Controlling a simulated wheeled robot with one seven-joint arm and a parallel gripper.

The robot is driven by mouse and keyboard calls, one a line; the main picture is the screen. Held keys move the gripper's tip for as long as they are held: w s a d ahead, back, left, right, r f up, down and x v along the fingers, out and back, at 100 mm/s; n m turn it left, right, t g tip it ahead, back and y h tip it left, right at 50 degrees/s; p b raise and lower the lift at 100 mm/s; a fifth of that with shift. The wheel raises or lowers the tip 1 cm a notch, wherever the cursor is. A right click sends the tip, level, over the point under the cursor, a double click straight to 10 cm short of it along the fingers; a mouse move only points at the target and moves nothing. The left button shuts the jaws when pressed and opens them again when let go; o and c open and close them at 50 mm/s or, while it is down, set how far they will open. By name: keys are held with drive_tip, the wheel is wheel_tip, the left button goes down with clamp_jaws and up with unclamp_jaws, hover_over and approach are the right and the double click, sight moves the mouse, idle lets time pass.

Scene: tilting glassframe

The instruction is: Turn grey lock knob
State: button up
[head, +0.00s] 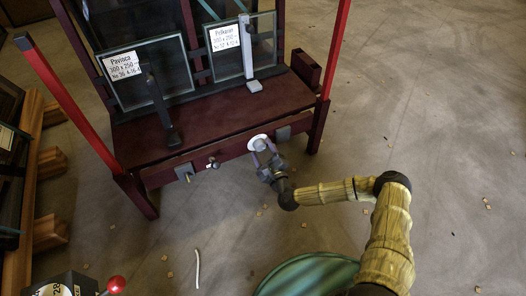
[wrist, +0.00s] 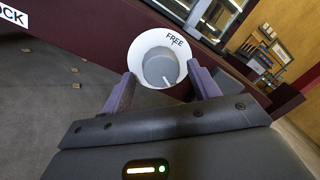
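The grey lock knob (wrist: 158,67) sits in the middle of a white round dial (wrist: 143,44) on the frame's dark red front beam. The dial bears the word FREE at its top, and a white pointer line shows on the knob's lower part. In the head view the white dial (head: 257,140) shows just beyond my gripper (head: 264,156), which hides the knob. My gripper also shows in the wrist view (wrist: 163,82), its purple fingers spread to the left and right of the knob. Gaps show between fingers and knob; whether the tips reach its depth, I cannot tell.
A LOCK label (wrist: 13,16) shows left of the dial. Other small fittings (head: 212,163) sit on the beam to the left. Two labelled glass panes (head: 150,70) stand on the frame. A red-knobbed lever (head: 116,284) is at lower left. The floor around is mostly open.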

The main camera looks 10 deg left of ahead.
drive_tip(key=p+v, duration=0.1)
drive_tip(key=v, duration=0.6)
drive_tip(key=shift+s, duration=0.25)
drive_tip(key=shift+d, duration=0.1)
idle(0.4)
